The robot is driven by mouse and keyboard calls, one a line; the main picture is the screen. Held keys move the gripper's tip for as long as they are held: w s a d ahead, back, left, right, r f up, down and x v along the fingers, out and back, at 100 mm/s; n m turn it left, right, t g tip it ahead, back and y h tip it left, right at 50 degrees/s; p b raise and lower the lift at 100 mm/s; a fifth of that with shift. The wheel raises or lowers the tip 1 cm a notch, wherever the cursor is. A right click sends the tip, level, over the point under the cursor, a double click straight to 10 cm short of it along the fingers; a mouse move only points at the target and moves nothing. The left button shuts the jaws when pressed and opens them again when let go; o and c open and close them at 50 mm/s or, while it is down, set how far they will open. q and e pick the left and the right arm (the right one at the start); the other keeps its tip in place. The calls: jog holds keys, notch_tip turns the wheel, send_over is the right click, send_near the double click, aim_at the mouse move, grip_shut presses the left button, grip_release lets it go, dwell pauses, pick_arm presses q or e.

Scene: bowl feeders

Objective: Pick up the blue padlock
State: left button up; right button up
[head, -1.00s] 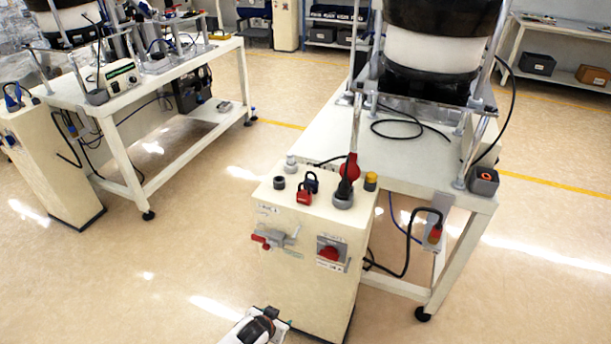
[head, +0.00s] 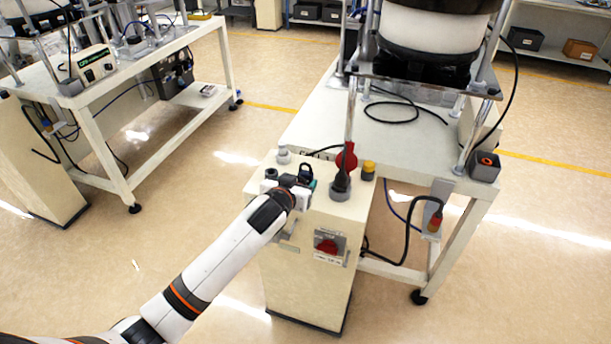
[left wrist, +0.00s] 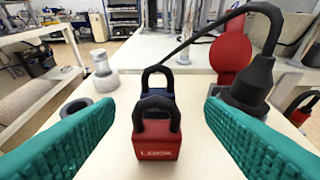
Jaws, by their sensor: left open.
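The blue padlock (left wrist: 157,91) is dark navy with a black shackle. In the left wrist view it stands upright just behind the red padlock (left wrist: 157,150), which is marked LOCK and hides much of it. My left gripper (left wrist: 160,110) is open, its teal fingers to either side of the red padlock, apart from it; the blue padlock lies farther ahead between them. In the head view my left gripper (head: 303,184) is over the cabinet top and covers most of both padlocks; a dark shackle (head: 306,170) shows behind it. My right gripper is not in view.
A red round part and a black plug with a cable (left wrist: 255,80) stand close right of the padlocks. Grey fittings (left wrist: 102,72) stand to the left. The cream cabinet (head: 345,208) adjoins a feeder table (head: 420,150). A yellow-topped button (head: 368,168) is at the right.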

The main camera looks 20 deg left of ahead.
aim_at(305, 173)
pick_arm(q)
jog(key=x, duration=0.4)
jog(key=shift+w+a+f, duration=0.1)
jog(key=shift+w+f, duration=0.05)
jog(key=shift+w, duration=0.15)
jog(key=shift+w+f, duration=0.15)
jog(key=shift+w, duration=0.2)
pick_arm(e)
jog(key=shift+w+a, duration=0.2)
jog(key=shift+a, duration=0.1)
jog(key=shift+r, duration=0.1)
pick_arm(q)
jog(key=c, duration=1.2)
